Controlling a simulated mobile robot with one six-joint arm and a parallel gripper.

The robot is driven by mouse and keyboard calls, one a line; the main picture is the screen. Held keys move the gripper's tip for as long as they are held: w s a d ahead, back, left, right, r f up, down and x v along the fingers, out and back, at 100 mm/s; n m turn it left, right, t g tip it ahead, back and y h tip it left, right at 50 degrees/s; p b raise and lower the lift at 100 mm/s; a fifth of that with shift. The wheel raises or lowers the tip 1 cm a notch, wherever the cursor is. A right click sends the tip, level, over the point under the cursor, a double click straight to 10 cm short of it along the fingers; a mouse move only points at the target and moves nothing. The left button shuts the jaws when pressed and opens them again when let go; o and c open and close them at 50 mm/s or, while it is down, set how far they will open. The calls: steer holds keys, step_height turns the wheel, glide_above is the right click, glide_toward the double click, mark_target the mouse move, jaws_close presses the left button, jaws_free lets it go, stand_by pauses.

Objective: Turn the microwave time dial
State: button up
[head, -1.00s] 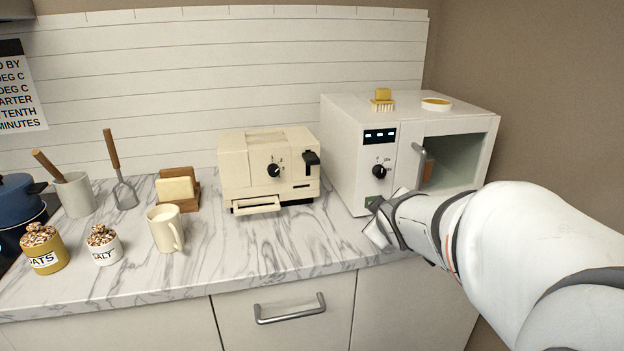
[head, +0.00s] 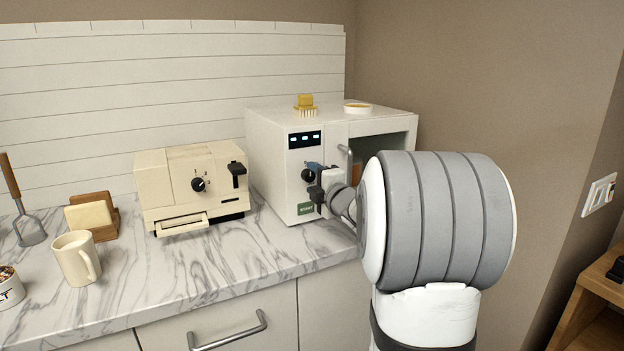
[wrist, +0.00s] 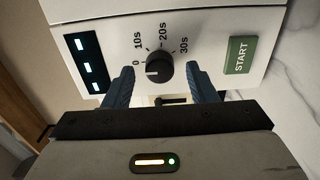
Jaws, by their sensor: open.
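The white microwave (head: 272,160) stands on the counter with its black time dial (head: 308,175) on the front panel, below the small display. In the wrist view the dial (wrist: 158,69) is a round black knob with marks 0, 10s, 20s and 30s; its white pointer line is near 0. My gripper (head: 316,180) is at the panel in the head view. In the wrist view its two blue fingers (wrist: 158,82) are open, one on each side of the dial. I cannot tell whether they touch it. The green START button (wrist: 240,55) is beside the dial.
A cream toaster (head: 192,188) with its own black knob stands left of the microwave. A door handle (head: 345,163) is close to my gripper. A sponge brush (head: 305,104) and a small dish (head: 358,107) rest on top. A mug (head: 75,258) is at left.

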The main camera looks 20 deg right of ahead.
steer(key=shift+w, duration=0.9)
steer(key=shift+c, duration=0.4)
steer(key=c, duration=0.9)
